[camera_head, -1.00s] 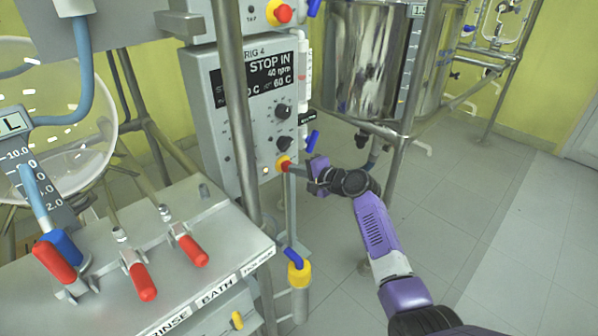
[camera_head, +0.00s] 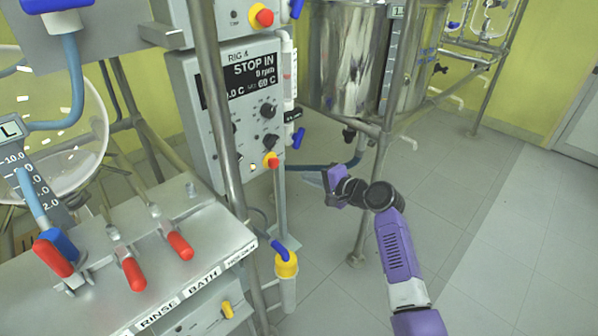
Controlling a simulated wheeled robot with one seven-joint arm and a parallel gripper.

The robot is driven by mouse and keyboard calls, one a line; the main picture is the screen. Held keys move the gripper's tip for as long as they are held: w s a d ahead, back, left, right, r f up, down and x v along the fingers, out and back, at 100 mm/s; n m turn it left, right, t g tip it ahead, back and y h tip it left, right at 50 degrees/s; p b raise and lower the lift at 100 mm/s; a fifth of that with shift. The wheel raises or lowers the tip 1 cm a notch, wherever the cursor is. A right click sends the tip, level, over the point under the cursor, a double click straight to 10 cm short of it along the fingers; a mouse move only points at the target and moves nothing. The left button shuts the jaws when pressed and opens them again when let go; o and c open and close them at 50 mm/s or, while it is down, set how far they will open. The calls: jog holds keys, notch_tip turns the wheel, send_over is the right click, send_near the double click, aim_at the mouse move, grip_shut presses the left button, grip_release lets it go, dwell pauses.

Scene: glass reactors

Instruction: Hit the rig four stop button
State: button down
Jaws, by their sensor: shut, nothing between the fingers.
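The rig four control box (camera_head: 207,132) is in the head view, left of centre, with "RIG 4" above its dark display (camera_head: 254,78). The display reads "STOP IN" and 0 rpm. The rig four stop button (camera_head: 271,160), red on a yellow collar, sits at the box's lower right corner. My gripper (camera_head: 308,176) is to the right of the button and slightly lower in the picture, shut and empty. A gap shows between its fingertips and the button.
Another red button (camera_head: 264,17) is on a box above. A steel post (camera_head: 217,100) stands in front of the control box. The bench with red-handled valves (camera_head: 178,245) is lower left. A steel vessel (camera_head: 340,60) stands behind. Open floor lies right.

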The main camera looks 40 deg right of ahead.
jog(key=shift+v, duration=0.95)
dwell(0.3)
